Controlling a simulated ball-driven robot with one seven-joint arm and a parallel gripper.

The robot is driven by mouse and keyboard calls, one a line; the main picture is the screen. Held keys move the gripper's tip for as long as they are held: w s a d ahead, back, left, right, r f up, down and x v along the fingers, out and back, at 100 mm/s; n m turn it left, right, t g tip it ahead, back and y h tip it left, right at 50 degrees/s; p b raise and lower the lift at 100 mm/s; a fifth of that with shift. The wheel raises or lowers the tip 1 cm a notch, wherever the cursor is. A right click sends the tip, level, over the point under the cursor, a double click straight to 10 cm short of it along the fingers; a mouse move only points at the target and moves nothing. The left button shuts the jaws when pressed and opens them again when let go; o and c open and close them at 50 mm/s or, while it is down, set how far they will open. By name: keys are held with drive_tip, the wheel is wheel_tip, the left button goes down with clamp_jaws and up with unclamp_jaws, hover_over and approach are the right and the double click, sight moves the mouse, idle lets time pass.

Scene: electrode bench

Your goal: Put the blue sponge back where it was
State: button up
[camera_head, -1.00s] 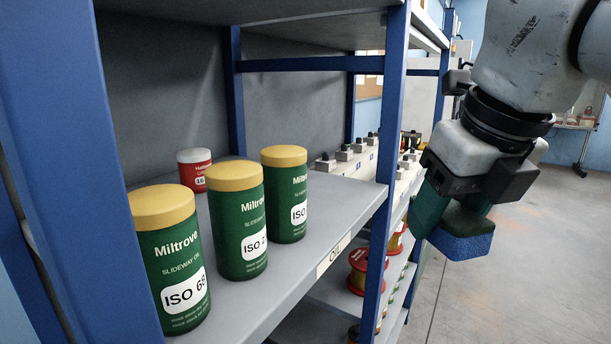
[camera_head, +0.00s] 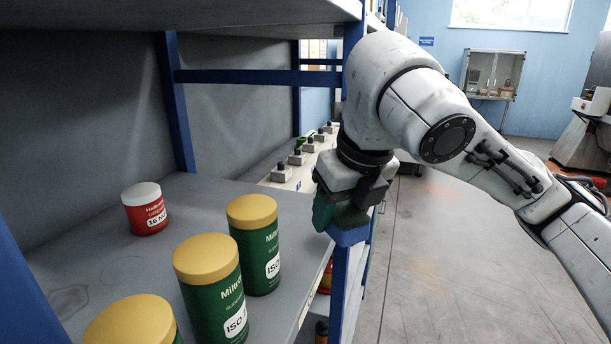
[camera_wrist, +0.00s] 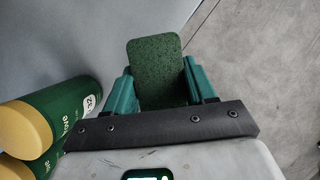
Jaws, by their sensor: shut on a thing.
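The blue sponge (camera_head: 347,236) has a blue lower layer and a dark green rough top. My gripper (camera_head: 338,212) is shut on its sides, with green fingers. In the head view they are at the shelf's front edge, in front of the blue post; I cannot tell whether the sponge touches it. In the wrist view the sponge's green face (camera_wrist: 155,62) shows between the fingers of my gripper (camera_wrist: 160,88). The grey shelf (camera_head: 105,215) lies to the left. The sponge's earlier place is not clearly shown.
Several green cans with yellow lids (camera_head: 253,245) stand along the shelf's front. A red can with a white lid (camera_head: 146,210) stands behind them. Bare shelf lies around the red can. A blue post (camera_head: 343,295) rises at the front edge. A row of knobbed boxes (camera_head: 297,160) is beyond.

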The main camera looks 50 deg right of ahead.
drive_tip(key=w+d+p, duration=0.1)
drive_tip(key=p, duration=0.2)
drive_tip(key=shift+w+r+p, duration=0.15)
drive_tip(key=shift+r+p, duration=0.25)
drive_tip(key=w+p, duration=0.1)
drive_tip(key=p, duration=0.3)
drive_tip(key=shift+w+f+p, duration=0.1)
drive_tip(key=shift+p, duration=0.3)
hover_over(303, 209)
drive_tip(key=s, duration=0.1)
drive_tip(key=shift+s+a+f+p, duration=0.15)
drive_tip(key=shift+a+f+p, duration=0.15)
drive_tip(key=shift+p, duration=0.15)
drive_tip(key=shift+f+p, duration=0.6)
drive_tip(key=shift+f, duration=1.2)
